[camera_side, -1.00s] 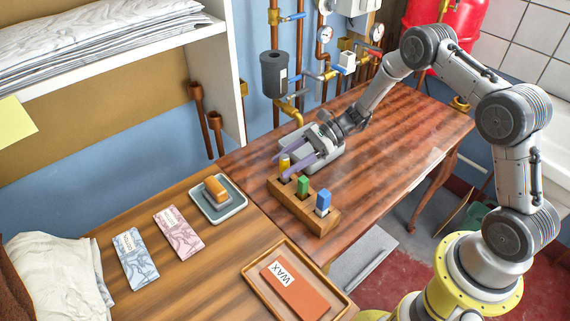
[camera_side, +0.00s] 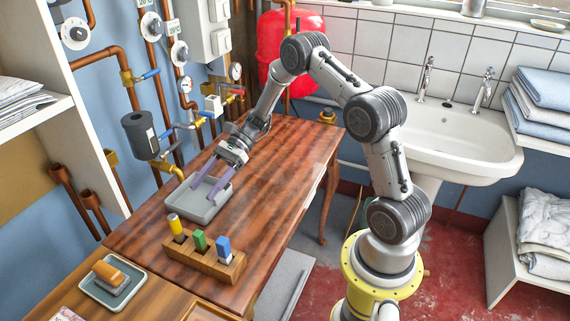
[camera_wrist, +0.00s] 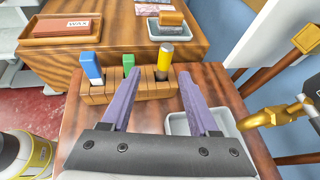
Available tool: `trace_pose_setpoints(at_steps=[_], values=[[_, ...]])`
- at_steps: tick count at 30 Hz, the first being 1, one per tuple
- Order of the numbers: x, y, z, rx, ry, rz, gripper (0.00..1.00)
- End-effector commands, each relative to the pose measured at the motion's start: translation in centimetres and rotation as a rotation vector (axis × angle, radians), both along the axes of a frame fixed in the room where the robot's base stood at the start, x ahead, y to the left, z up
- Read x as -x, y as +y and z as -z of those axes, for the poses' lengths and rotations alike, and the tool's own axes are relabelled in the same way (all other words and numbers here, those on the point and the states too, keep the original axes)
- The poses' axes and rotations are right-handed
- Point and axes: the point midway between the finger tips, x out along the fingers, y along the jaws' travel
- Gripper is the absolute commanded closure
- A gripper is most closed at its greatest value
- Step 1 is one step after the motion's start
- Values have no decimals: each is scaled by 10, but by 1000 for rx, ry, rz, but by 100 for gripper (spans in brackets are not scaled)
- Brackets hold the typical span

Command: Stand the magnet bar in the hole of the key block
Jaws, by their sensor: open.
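The key block (camera_side: 205,262) is a wooden block on the red-brown table. The yellow one is at the end nearest the wall and looks slightly tilted. I cannot tell which thing is the magnet bar. My gripper (camera_side: 204,193), with two purple fingers, is open above the grey tray, apart from the block. In the wrist view nothing shows between the fingers, and the block (camera_wrist: 128,90) lies beyond the tips.
The grey tray (camera_side: 185,206) is on the table, behind the block. A dish (camera_side: 95,291) with an orange-brown sponge-like block (camera_side: 106,272) stands at the lower left. Pipes and a dark canister (camera_side: 141,135) line the wall. The table's right side is clear.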

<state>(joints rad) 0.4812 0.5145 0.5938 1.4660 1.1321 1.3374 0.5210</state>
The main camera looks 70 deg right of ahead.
Motion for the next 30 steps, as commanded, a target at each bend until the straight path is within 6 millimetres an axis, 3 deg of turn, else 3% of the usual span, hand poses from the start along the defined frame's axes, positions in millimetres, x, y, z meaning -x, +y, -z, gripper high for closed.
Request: trace_pose_setpoints(at_steps=[5,9,15,24,30], values=[[36,27,-58,219,-159,-220,39],[84,44,-100,439,-325,-441,39],[157,51,-142,749,-578,-741,39],[249,30,-172,1207,-951,-1135,39],[276,16,-175,1390,-1085,-1273,39]])
